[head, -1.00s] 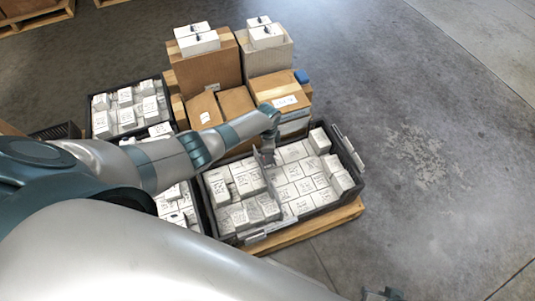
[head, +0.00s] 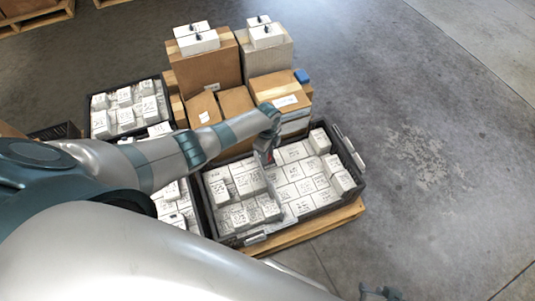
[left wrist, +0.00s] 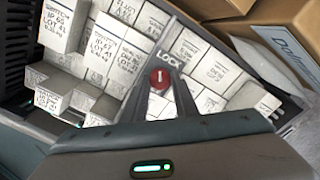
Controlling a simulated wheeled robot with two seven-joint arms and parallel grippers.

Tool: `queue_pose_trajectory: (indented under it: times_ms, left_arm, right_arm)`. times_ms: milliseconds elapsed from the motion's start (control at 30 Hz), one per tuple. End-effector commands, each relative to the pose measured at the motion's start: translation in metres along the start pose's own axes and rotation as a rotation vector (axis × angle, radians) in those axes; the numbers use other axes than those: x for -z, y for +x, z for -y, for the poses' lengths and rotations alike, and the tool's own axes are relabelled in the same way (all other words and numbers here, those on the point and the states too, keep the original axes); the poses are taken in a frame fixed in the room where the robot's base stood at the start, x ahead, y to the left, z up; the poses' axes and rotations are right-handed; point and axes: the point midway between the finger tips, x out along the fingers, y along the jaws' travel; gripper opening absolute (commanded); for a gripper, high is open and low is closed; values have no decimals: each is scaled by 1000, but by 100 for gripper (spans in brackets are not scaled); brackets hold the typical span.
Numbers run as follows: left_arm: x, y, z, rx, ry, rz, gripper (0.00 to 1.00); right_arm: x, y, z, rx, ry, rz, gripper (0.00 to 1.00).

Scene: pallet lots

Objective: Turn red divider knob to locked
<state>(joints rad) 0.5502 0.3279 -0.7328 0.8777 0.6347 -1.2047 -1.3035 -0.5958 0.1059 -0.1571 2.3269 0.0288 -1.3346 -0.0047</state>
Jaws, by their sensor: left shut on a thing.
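The red divider knob (left wrist: 160,79) is round with a short white mark and sits between my left fingers in the left wrist view. My left gripper (left wrist: 159,88) is shut on it, with one finger on each side. The word LOCK is printed on the grey divider (left wrist: 168,58) just beyond the knob. In the head view my left gripper (head: 268,158) points down at the divider in the front crate (head: 228,238), with a bit of red between its fingers. A dark part of my right gripper (head: 380,292) shows at the bottom edge; its fingers are unclear.
White labelled boxes (head: 306,185) fill the crate on both sides of the divider. Cardboard cartons (head: 212,70) stand close behind it, two topped with white boxes. Another crate (head: 127,108) of white boxes is at the left. The concrete floor on the right is clear.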

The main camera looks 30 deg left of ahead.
Motion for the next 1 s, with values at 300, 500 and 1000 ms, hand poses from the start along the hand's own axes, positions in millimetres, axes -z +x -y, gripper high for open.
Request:
queue_pose_trajectory:
  times_ms: [300, 500, 1000]
  left_arm:
    - [1, 0, 0, 0, -1, -1, 40]
    - [0, 0, 0, 0, -1, -1, 45]
    - [-1, -28, 1, 2, -2, 0, 45]
  right_arm:
    - [0, 0, 0, 1, -1, 1, 28]
    - [0, 0, 0, 1, -1, 2, 28]
    - [-6, -9, -7, -18, 0, 56, 28]
